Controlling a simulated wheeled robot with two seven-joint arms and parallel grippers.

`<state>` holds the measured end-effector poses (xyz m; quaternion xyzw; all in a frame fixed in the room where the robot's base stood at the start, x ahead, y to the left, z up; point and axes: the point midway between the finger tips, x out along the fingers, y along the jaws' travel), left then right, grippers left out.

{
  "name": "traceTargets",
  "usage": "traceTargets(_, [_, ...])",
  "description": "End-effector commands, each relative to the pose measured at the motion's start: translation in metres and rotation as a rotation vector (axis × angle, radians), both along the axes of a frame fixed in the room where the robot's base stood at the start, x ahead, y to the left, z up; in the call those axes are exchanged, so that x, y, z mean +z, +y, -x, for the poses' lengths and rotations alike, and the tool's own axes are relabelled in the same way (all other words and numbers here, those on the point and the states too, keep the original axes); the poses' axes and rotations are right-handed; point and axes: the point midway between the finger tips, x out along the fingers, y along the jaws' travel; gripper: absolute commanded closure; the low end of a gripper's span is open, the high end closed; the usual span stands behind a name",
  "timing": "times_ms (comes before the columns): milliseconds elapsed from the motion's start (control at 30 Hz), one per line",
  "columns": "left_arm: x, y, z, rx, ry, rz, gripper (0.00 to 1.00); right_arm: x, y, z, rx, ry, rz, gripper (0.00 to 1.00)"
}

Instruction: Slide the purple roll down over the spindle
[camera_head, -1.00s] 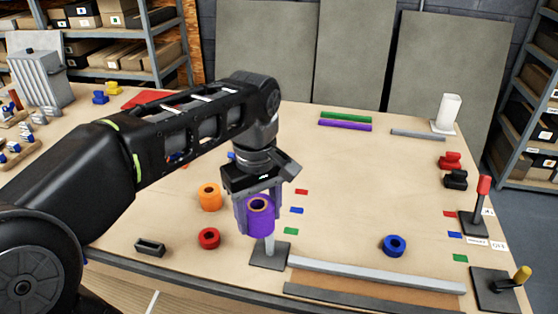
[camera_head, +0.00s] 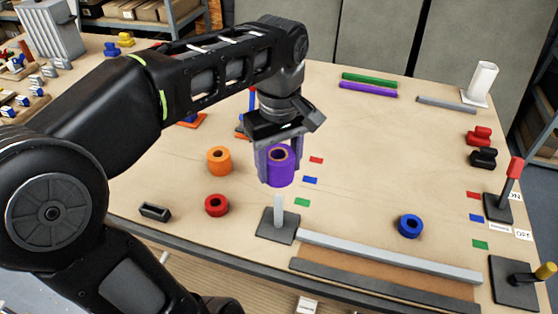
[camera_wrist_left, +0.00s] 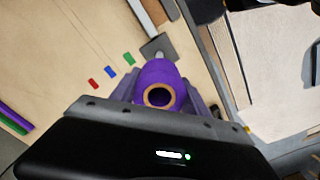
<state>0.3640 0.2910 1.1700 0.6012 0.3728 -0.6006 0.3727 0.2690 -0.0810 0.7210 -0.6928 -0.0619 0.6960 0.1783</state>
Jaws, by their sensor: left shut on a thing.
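The purple roll (camera_head: 281,170) is upright between the two fingers of my left gripper (camera_head: 280,158), which is shut on it. In the left wrist view the purple roll (camera_wrist_left: 157,78) shows its open top with a tan inner rim. The spindle (camera_head: 278,211) is a short grey post on a dark square base (camera_head: 277,226). In the head view the roll shows above the spindle's top, apart from it. In the left wrist view the spindle's base (camera_wrist_left: 158,47) shows just past the roll. My right gripper is not in view.
An orange roll (camera_head: 219,161) and a red roll (camera_head: 216,206) stand to the left. A blue roll (camera_head: 410,226) lies to the right. A grey rail (camera_head: 390,256) runs along the front edge.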

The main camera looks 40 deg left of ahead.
Motion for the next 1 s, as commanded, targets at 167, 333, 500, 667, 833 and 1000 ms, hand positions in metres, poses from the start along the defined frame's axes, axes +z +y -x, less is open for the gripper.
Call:
traceTargets(167, [-0.020, 0.000, 0.000, 0.000, 0.000, 0.000, 0.91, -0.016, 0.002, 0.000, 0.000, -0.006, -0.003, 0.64])
traceTargets(333, [-0.036, 0.000, 0.000, 0.000, 0.000, 0.000, 0.91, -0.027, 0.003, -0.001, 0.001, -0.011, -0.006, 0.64])
traceTargets(500, [-0.046, 0.000, 0.000, -0.001, 0.000, 0.000, 0.91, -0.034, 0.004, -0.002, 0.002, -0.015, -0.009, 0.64])
traceTargets(667, [-0.049, 0.000, 0.000, -0.001, 0.000, 0.000, 0.91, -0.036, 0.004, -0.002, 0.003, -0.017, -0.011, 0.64])
traceTargets(833, [-0.049, 0.000, 0.000, 0.000, 0.000, 0.000, 0.91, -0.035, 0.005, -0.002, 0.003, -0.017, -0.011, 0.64])
traceTargets(1000, [-0.048, 0.000, 0.000, 0.000, 0.000, 0.000, 0.91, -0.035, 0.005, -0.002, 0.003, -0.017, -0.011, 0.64])
